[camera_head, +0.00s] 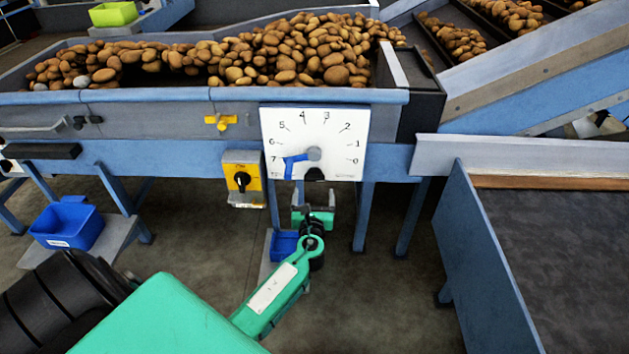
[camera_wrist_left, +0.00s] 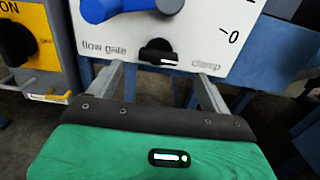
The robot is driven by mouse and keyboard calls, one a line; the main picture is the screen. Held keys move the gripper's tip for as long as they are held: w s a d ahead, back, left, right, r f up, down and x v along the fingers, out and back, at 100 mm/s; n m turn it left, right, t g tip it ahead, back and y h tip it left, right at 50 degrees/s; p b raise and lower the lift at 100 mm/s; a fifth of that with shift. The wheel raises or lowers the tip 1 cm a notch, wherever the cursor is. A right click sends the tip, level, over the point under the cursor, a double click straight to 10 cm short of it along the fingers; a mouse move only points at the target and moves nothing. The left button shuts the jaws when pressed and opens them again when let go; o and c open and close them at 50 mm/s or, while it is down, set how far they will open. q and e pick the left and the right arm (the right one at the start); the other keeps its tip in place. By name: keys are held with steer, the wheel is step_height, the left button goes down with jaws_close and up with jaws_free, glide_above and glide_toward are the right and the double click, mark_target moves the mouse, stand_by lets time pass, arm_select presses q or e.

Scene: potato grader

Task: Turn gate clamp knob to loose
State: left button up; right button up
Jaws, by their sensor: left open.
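The gate clamp knob (camera_head: 314,174) is a small black knob at the bottom edge of the white dial panel (camera_head: 340,128). In the left wrist view the knob (camera_wrist_left: 157,50) sits between the printed words "flow gate" and "clamp", with a small white mark low on it. My left gripper (camera_head: 314,204) is just below the panel in the head view. In the left wrist view its two grey fingers (camera_wrist_left: 161,74) are apart, one on each side below the knob, with nothing between them. Contact with the knob cannot be seen. My right gripper is out of view.
A blue flow gate lever (camera_head: 295,159) points near 7 on the dial, just above the knob. A yellow switch box (camera_head: 242,178) with a black knob is to the left. Potatoes fill the hopper above. Blue legs and a blue bin (camera_head: 283,246) are behind my gripper.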

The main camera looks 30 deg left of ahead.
mark_target(314, 179)
arm_select(q)
steer(key=x, duration=0.7)
steer(key=shift+w, duration=0.1)
steer(key=shift+c, duration=0.4)
steer(key=c, duration=0.9)
